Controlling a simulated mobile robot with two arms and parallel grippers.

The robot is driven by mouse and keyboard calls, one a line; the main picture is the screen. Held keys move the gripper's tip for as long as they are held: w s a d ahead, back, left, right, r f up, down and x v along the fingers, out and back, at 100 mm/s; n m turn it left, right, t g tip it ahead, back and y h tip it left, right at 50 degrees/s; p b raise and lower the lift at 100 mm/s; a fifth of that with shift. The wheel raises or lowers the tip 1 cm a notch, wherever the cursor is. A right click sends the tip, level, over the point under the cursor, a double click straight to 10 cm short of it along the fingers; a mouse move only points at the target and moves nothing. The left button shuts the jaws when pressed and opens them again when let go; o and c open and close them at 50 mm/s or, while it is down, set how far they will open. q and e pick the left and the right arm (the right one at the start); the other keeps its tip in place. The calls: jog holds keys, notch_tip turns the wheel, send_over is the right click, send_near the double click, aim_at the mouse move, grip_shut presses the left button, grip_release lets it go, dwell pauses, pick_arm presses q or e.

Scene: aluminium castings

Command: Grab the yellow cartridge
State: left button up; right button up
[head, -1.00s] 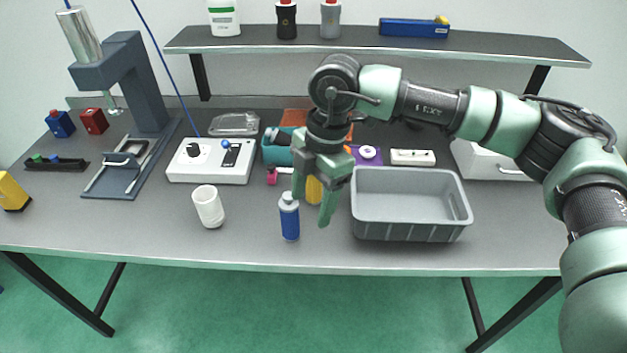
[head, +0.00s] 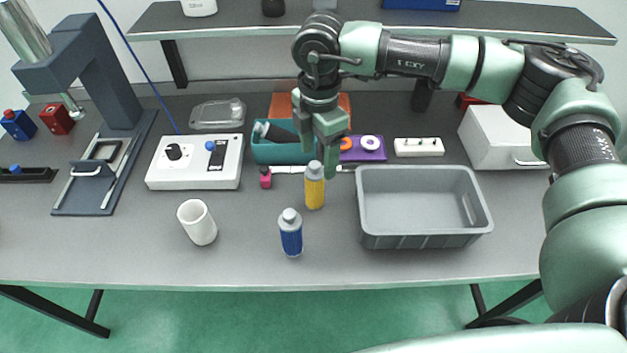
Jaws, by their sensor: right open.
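The yellow cartridge (head: 314,190) stands upright on the grey table, with a grey cap on top. It is left of the grey bin and behind the blue cartridge (head: 291,236), which also stands upright with a grey cap. My right gripper (head: 322,168) points down just behind and above the yellow cartridge in the picture. Its fingers are open and hold nothing; one finger shows just beside the cartridge's cap. I cannot tell whether it touches the cap. My left gripper is not in view.
The empty grey bin (head: 425,241) stands right of the cartridges. A white cup (head: 198,224) stands at the left. A small pink bottle (head: 265,178), a teal bin (head: 279,152) and a white control box (head: 194,176) are behind. The table front is clear.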

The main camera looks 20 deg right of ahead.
aim_at(315, 164)
jog(key=f+p, duration=0.1)
jog(key=f, duration=0.1)
jog(key=f+p, duration=0.1)
jog(key=shift+a+f, duration=0.35)
jog(key=shift+w+f, duration=0.15)
jog(key=shift+f, duration=0.5)
jog(key=c, duration=1.4)
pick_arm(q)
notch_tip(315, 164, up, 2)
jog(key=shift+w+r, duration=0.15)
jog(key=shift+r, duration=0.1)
